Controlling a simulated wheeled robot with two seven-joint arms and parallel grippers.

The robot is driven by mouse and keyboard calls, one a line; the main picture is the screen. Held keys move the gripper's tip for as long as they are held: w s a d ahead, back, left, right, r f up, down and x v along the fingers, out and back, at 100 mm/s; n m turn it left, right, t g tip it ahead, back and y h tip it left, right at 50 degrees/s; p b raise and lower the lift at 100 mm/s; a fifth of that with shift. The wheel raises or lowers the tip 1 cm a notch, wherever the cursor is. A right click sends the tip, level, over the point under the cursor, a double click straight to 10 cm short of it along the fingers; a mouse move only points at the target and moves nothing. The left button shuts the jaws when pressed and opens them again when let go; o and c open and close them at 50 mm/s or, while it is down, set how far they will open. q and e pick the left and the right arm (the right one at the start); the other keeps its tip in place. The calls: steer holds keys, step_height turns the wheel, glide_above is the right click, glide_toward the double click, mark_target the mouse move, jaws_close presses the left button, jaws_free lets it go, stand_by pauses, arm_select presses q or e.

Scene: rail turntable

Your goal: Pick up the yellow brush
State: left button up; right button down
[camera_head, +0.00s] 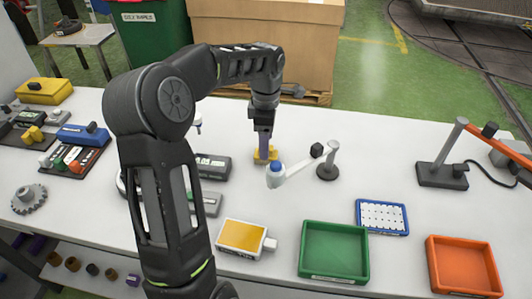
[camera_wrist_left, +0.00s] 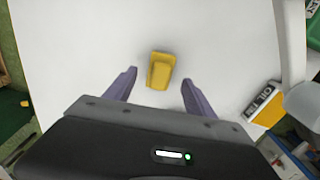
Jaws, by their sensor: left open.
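The yellow brush (camera_wrist_left: 160,71) lies on the white table, a small block with a raised middle part. In the head view, the yellow brush (camera_head: 266,155) shows partly behind my left gripper. My left gripper (camera_head: 263,146) points down over it, with the arm coming in from the left. In the left wrist view, the two purple fingers of my left gripper (camera_wrist_left: 158,82) are apart. The brush sits between and slightly beyond their tips, with a gap on each side. The gripper is open and empty. My right gripper is in neither view.
A small lamp-like arm with a blue-topped head (camera_head: 277,174) stands close on the right. A dark box (camera_head: 213,166) lies close on the left. A green tray (camera_head: 334,250), an orange tray (camera_head: 463,266) and a blue-rimmed tray (camera_head: 382,217) are at the front right. Clear table lies behind.

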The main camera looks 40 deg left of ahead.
arm_select(q)
steer(key=shift+f, duration=1.3)
steer(key=shift+c, duration=0.2)
jaws_close()
